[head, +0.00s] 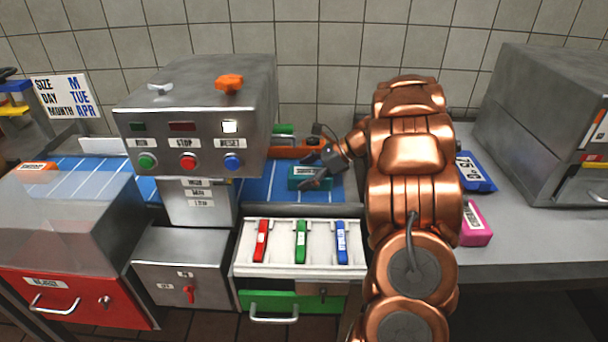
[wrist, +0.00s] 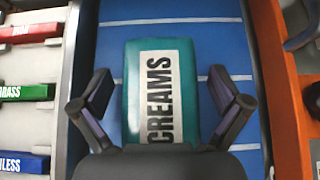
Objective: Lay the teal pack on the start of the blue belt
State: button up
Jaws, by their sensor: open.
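The teal pack (head: 301,179), labelled CREAMS, lies on the right-hand stretch of the blue belt (head: 256,188). In the wrist view the teal pack (wrist: 130,92) lies flat on the blue belt (wrist: 222,48), its long side along the belt. My gripper (head: 322,174) is at the pack, reaching in from the right. In the wrist view my open gripper (wrist: 162,92) has one finger on each side of the pack, with a visible gap at both sides. The near end of the pack is hidden behind the gripper.
A steel control box (head: 195,110) stands over the belt to the left. A white tray with red, green and blue pieces (head: 270,226) is in front. An orange rail (wrist: 278,75) borders the belt. A blue pack (head: 474,172) and a pink pack (head: 475,224) lie on the right counter.

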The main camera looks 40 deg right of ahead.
jog(key=v, duration=1.2)
jog(key=shift+s+d, duration=0.1)
dwell(0.4)
